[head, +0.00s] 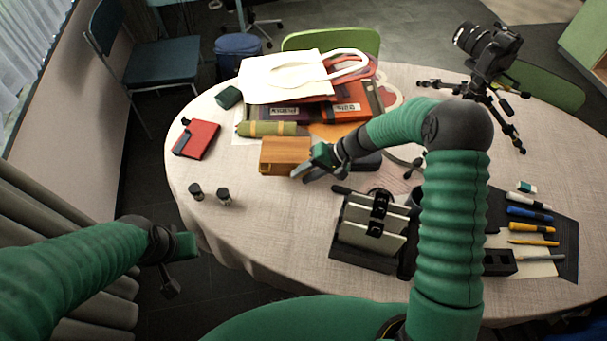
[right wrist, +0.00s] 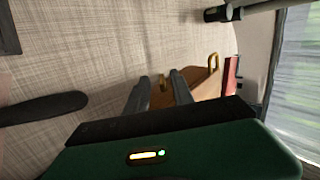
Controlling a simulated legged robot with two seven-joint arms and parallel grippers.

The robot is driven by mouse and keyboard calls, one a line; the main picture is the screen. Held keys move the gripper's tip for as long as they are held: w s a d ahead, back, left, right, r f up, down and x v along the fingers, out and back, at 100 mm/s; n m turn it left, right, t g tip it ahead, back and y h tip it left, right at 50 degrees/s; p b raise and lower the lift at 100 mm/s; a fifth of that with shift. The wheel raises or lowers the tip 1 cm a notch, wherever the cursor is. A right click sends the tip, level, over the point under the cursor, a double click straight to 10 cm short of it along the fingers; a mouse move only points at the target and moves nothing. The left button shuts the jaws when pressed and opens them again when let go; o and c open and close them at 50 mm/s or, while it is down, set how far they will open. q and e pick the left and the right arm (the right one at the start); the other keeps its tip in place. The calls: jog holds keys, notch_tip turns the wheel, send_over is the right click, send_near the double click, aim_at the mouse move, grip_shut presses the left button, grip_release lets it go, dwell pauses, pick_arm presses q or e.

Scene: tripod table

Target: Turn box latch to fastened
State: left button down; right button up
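The brown wooden box (head: 286,154) stands on the table, left of the middle in the head view. In the right wrist view the box (right wrist: 203,88) shows partly behind my fingers, with a brass loop-like piece (right wrist: 213,63) at its right. A smaller brass piece (right wrist: 163,82) shows between the fingertips; I cannot tell whether they touch it, nor how the latch is turned. My right gripper (head: 301,173) is at the box's front right, its two dark fingers (right wrist: 158,86) apart. My left gripper (head: 172,279) hangs off the table's left edge; its finger gap is unclear.
A dark stand (head: 370,225) is at the front right.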

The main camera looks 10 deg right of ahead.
jog(key=shift+a+f, duration=0.15)
jog(key=shift+a, duration=0.05)
grip_shut()
dwell(0.3)
jog(key=shift+a+r+h+p, duration=0.1)
jog(key=shift+r+h+p, duration=0.2)
jog(key=shift+p, duration=0.35)
jog(key=h+p, duration=0.1)
jog(key=p, duration=0.1)
jog(key=g+h+p, duration=0.1)
jog(key=h+p, duration=0.1)
jog(key=p, duration=0.1)
jog(key=a+h+p, duration=0.1)
jog(key=p, duration=0.1)
jog(key=shift+w+r+h+p, duration=0.15)
jog(key=shift+r+h+p, duration=0.15)
jog(key=shift+h+p, duration=0.1)
jog(key=shift+w+a+f+g+h+p, duration=0.1)
jog(key=shift+g+h+p, duration=0.35)
jog(key=shift+h, duration=0.25)
jog(key=shift+a+f+h+p, duration=0.1)
jog(key=shift+h+p, duration=0.3)
jog(key=shift+h, duration=0.3)
